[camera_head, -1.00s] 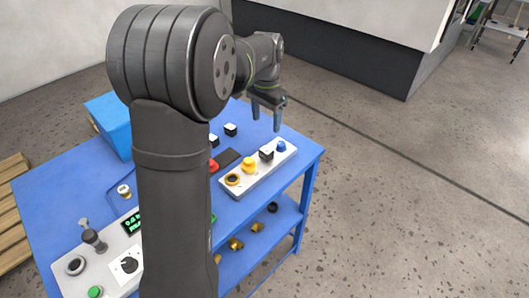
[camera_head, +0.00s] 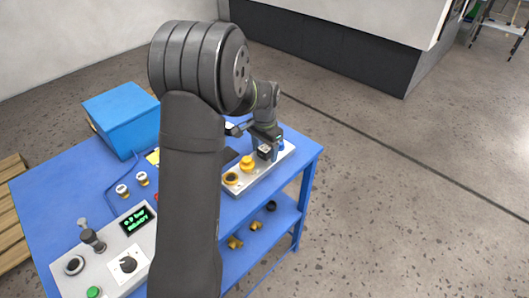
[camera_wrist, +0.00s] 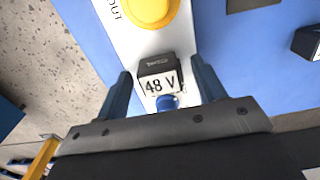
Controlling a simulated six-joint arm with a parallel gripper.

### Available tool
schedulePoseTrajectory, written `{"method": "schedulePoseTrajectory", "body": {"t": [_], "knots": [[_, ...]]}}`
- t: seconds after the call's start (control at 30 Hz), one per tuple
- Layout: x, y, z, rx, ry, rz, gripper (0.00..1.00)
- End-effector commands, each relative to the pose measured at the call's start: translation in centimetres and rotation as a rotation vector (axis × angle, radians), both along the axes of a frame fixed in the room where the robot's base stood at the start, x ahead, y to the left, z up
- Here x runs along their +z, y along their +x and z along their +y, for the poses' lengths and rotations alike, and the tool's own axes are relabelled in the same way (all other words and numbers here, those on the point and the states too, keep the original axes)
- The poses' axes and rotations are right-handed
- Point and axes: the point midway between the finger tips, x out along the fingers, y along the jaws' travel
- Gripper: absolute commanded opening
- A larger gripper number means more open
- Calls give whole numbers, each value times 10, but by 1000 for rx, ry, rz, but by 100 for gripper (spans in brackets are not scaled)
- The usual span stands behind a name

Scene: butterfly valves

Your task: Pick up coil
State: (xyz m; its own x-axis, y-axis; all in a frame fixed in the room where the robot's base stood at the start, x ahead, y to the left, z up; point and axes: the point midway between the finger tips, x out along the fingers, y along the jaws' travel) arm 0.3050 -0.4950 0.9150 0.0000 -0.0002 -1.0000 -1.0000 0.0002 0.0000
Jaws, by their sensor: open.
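The coil is a small black block with a white "48 V" face, in the middle of the wrist view (camera_wrist: 159,78). It stands on a light grey strip (camera_wrist: 115,35) between a yellow part and a blue part. In the head view the coil (camera_head: 264,153) shows just below my gripper and is partly covered by it. My gripper (camera_wrist: 160,68) is open, with one finger on each side of the coil and gaps visible beside it. In the head view my gripper (camera_head: 267,143) is over the far end of the strip.
A yellow knob (camera_wrist: 150,8) and a small blue part (camera_wrist: 166,102) sit close on either side of the coil. Another dark block (camera_wrist: 307,42) lies on the blue table at the right. A blue box (camera_head: 122,117) and a control panel (camera_head: 110,258) stand on the table.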

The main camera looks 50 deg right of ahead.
Motion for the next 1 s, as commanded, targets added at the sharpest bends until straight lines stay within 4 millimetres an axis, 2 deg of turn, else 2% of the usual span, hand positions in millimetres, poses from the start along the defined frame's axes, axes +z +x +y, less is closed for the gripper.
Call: {"method": "schedulePoseTrajectory", "body": {"t": [0.17,0.43,0.77,0.87,1.0], "knots": [[0,0,0,0,0,0,64],[0,0,0,0,0,0,13],[3,0,0,0,-1,0,14],[11,0,-1,0,-2,-1,14],[32,1,-1,0,-4,-3,14]]}}
